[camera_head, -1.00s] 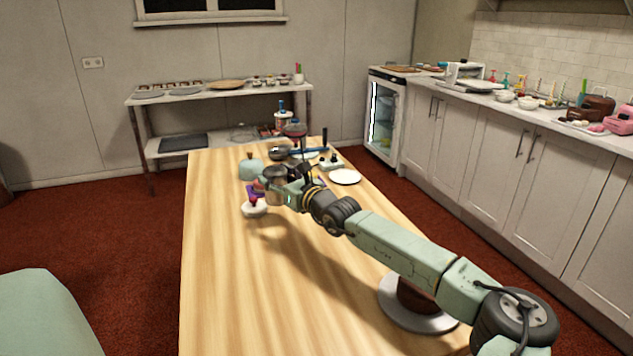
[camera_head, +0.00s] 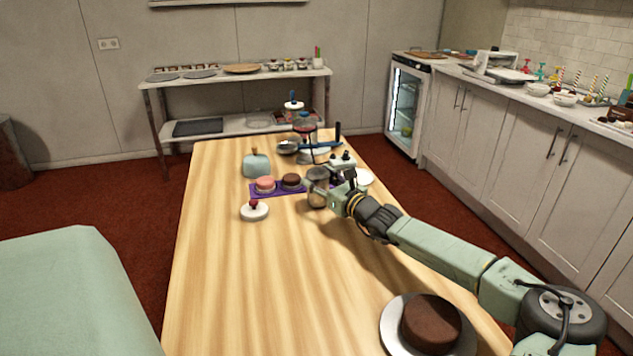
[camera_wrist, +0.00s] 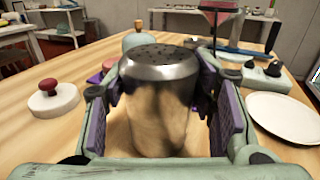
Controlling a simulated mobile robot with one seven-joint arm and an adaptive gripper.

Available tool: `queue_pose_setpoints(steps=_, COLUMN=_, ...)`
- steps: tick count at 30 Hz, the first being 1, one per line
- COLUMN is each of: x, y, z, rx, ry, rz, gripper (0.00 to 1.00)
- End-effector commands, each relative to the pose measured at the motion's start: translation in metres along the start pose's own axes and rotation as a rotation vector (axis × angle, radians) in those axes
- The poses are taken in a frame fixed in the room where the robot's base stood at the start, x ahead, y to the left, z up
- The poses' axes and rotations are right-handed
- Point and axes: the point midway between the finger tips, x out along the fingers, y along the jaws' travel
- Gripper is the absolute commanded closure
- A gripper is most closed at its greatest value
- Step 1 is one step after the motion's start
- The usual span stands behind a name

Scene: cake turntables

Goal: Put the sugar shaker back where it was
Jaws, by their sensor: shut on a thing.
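The sugar shaker (camera_head: 318,188) is a metal cylinder with a perforated domed lid. It stands upright between the fingers of my gripper (camera_head: 335,192), at the right end of a purple mat (camera_head: 283,189). In the wrist view the shaker (camera_wrist: 158,95) fills the middle, with a purple-padded finger on each side. My gripper (camera_wrist: 160,120) is shut on it. Its base is partly hidden by the gripper, so I cannot tell whether it touches the table.
A pink cake (camera_head: 265,184) and a brown cake (camera_head: 291,181) sit on the mat. A white disc with a red knob (camera_head: 254,210) is at the left. A white plate (camera_wrist: 283,117) is right of the gripper. A chocolate cake (camera_head: 431,322) stands in front. The wooden table's (camera_head: 255,290) near left is clear.

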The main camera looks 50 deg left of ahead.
Motion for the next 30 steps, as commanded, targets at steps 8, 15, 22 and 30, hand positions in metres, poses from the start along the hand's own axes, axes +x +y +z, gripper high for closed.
queue_pose_setpoints(steps=8, x=-0.0027, y=-0.0031, z=-0.0033, rx=0.000, ry=-0.001, rz=-0.001, gripper=0.91)
queue_pose_setpoints(steps=15, x=-0.0026, y=-0.0028, z=-0.0094, rx=0.000, ry=0.002, rz=-0.001, gripper=0.48)
queue_pose_setpoints(steps=22, x=-0.0026, y=-0.0028, z=-0.0083, rx=0.000, ry=0.001, rz=-0.002, gripper=0.33)
queue_pose_setpoints(steps=30, x=-0.0026, y=-0.0028, z=-0.0082, rx=0.000, ry=0.001, rz=-0.002, gripper=0.29)
